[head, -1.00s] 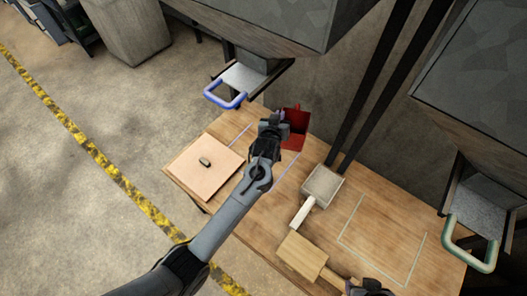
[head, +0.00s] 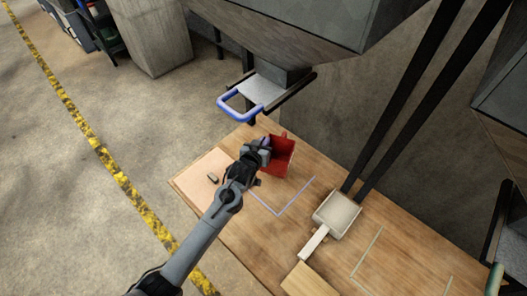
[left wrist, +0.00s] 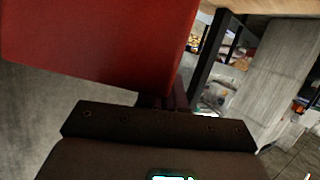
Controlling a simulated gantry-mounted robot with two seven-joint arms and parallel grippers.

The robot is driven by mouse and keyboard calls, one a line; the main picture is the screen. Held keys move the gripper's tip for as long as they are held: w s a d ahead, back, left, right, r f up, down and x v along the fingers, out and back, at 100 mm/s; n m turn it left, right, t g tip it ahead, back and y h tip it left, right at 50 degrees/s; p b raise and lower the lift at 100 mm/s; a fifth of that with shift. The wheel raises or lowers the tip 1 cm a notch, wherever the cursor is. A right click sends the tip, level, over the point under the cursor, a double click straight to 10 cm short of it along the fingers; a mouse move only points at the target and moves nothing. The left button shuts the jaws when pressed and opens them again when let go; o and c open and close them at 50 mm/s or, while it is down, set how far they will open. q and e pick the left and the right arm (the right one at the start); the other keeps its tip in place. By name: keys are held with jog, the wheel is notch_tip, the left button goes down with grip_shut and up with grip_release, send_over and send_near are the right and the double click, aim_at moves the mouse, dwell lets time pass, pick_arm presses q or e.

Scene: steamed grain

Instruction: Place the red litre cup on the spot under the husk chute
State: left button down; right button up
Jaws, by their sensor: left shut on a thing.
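The red litre cup (head: 281,157) is at the back left of the wooden table. My left gripper (head: 263,153) is shut on its left side. I cannot tell whether the cup's base touches the table. A blue outline (head: 279,214) on the table lies below the cup in the picture, its far part hidden by cup and arm. The blue-handled chute (head: 262,88) is above and behind the cup. In the left wrist view, the red cup wall (left wrist: 100,40) fills the upper left, beyond the dark gripper body. My right gripper is out of view.
A pale board (head: 206,172) with a small object (head: 213,178) lies left of my gripper. A white-handled scoop (head: 337,214) lies right of the blue outline. Dark posts (head: 410,100) rise behind it. A pale green outline (head: 368,250) is partly visible farther right.

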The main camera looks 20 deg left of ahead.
pick_arm(q)
jog(key=shift+f+b, duration=1.1)
jog(key=shift+f, duration=0.95)
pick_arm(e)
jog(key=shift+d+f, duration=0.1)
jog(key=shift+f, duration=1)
pick_arm(q)
jog(key=c, duration=1.3)
grip_release()
jog(key=shift+o, duration=0.2)
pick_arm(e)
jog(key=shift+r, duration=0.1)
